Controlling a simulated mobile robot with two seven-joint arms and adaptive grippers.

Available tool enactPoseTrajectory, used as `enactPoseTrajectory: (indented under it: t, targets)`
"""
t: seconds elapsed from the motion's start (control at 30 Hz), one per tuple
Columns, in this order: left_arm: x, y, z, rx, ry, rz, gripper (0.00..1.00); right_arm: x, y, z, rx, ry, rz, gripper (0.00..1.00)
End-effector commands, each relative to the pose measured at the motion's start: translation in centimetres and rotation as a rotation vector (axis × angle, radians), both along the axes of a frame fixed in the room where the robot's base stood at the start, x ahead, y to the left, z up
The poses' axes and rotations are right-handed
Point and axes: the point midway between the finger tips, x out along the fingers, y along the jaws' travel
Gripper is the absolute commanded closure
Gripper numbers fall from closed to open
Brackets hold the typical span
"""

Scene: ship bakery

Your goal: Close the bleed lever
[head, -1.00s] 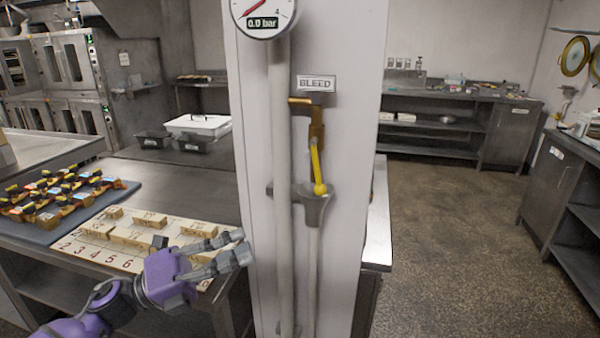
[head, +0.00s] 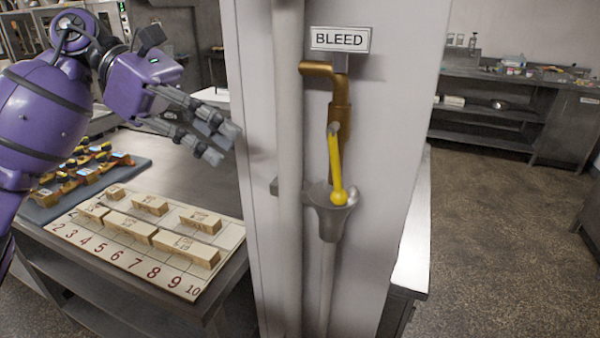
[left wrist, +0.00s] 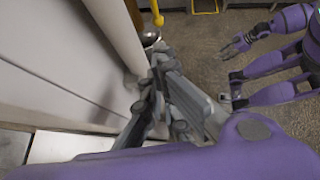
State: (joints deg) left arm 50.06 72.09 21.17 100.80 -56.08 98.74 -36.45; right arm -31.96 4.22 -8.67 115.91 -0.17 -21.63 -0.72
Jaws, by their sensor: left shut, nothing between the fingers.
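The bleed lever (head: 335,165) is a yellow handle with a round knob, hanging down from the brass bleed valve (head: 341,112) under the BLEED sign (head: 340,39). Its knob hangs at the mouth of a grey funnel (head: 331,220). The lever also shows at the top of the left wrist view (left wrist: 158,18). My left gripper (head: 222,143) is shut and empty, left of the lever and apart from it, with the grey pipe between them in the picture. At the right of the left wrist view is another purple arm of mine; its finger state is unclear.
A vertical grey pipe (head: 289,150) runs up the white column (head: 258,190) left of the valve. A numbered board (head: 150,272) with wooden blocks lies on the bench at left. A steel counter edge (head: 412,240) is right of the column; open floor (head: 490,240) lies beyond.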

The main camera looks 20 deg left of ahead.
Motion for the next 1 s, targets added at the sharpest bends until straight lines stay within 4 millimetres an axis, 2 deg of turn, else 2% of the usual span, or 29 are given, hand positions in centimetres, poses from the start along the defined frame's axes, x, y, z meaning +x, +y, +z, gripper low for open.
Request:
enactPoseTrajectory:
  t: [0.17,0.27,0.67,0.8,1.0]
  targets:
    - [0.1,-0.6,-0.4,-0.003,0.003,-0.001,1.0,-0.1,0.0,-0.1,0.0,0.004,0.0,0.6]
    - [0.2,-1.6,-1.1,-0.002,0.002,-0.002,1.0,0.2,0.0,0.2,0.0,-0.002,0.0,0.6]
    - [1.0,-8.4,-5.7,-0.005,0.001,-0.004,1.0,1.5,0.0,2.1,0.004,-0.034,-0.003,0.6]
    - [1.4,-10.5,-4.9,-0.004,-0.005,-0.003,1.0,1.8,0.0,3.0,0.006,-0.045,-0.005,0.6]
    - [1.7,-11.9,-5.0,-0.004,0.001,0.0,1.0,1.7,0.0,3.4,0.007,-0.045,-0.007,0.6]
